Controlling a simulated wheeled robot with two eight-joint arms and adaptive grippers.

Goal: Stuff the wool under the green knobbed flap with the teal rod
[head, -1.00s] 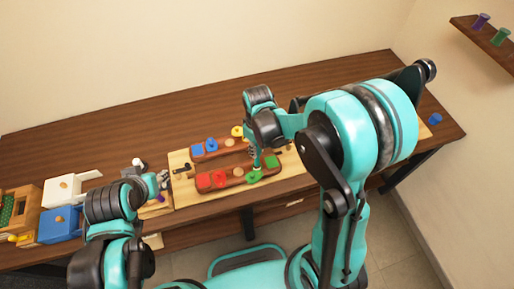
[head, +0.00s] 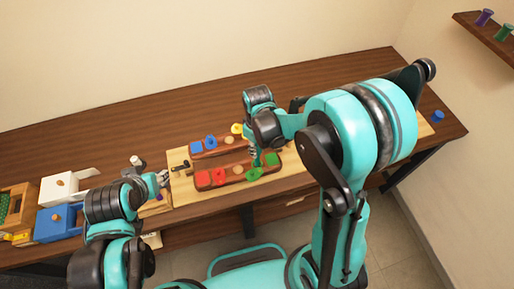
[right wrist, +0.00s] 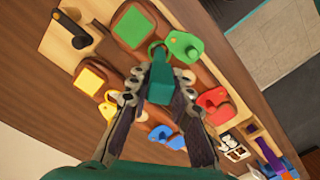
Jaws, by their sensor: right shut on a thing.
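My right gripper (right wrist: 160,95) is shut on the teal rod (right wrist: 160,75), whose far end points down at the near wooden block. The rod's end is beside the green knobbed flap (right wrist: 185,45), over a green rounded edge; I cannot tell whether they touch. The flap also shows in the head view (head: 254,174), just below the right gripper (head: 256,152). I cannot make out the wool; the rod and fingers may hide it. My left gripper (head: 160,179) is low over the table, left of the board; its fingers are too small to judge.
The near block (head: 236,179) also carries a red flap (head: 219,177) and coloured squares. A second block behind it has blue (head: 211,141) and yellow (head: 237,128) flaps. Both stand on a pale board (head: 180,190). White (head: 62,188) and blue (head: 58,222) boxes stand at left.

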